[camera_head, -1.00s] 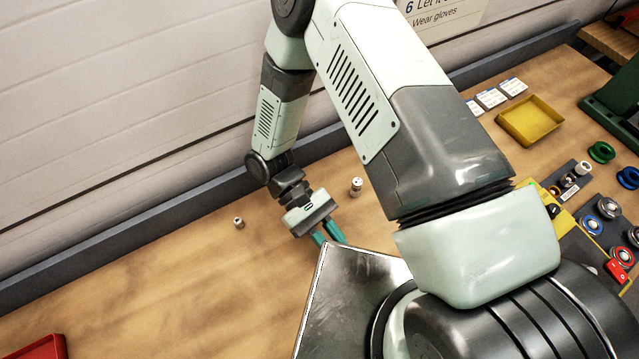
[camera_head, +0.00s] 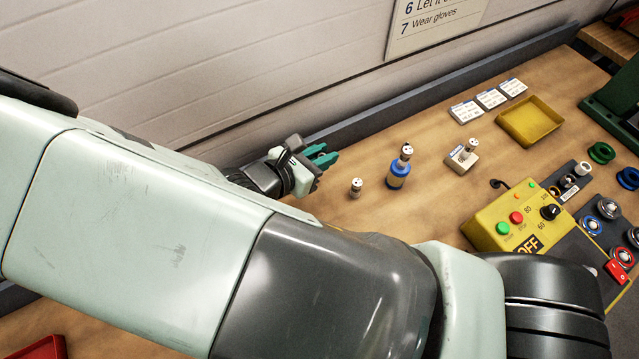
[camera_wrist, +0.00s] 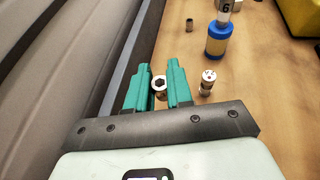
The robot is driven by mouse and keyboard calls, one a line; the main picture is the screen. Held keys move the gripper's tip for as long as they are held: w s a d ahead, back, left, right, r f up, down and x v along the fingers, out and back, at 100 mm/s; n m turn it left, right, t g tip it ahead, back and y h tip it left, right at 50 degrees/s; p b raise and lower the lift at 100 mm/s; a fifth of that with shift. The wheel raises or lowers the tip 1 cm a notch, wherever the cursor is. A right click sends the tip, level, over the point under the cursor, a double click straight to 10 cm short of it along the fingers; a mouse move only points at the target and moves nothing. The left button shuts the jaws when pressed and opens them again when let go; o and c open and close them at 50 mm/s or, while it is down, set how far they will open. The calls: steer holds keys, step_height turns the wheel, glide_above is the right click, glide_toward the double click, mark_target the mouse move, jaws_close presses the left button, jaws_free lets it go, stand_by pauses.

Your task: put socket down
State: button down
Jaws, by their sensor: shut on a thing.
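My gripper (camera_head: 322,155) is close to the wall at the back of the table. In the wrist view its teal fingers (camera_wrist: 159,76) are shut on a small metal socket (camera_wrist: 159,86), seen end-on with a dark hexagonal hole. The held socket cannot be made out in the head view. A second metal socket (camera_head: 356,187) stands upright on the table to the right of and below the gripper. It also shows just right of the fingers in the wrist view (camera_wrist: 207,83).
A blue cylinder (camera_head: 397,177) with a metal piece on top stands further right. Beyond it are a pale block (camera_head: 461,164) with a metal piece, white cards (camera_head: 466,111), a yellow tray (camera_head: 530,124) and a yellow control box (camera_head: 507,217).

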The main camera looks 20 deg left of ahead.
mark_target(320, 186)
step_height(320, 186, down, 10)
steer(key=shift+w+a+r, duration=0.1)
steer(key=shift+a+r, duration=0.05)
steer(key=shift+r, duration=0.05)
stand_by(0.3)
steer(key=c, duration=1)
jaws_free()
steer(key=v, duration=1.2)
steer(key=shift+r, duration=0.1)
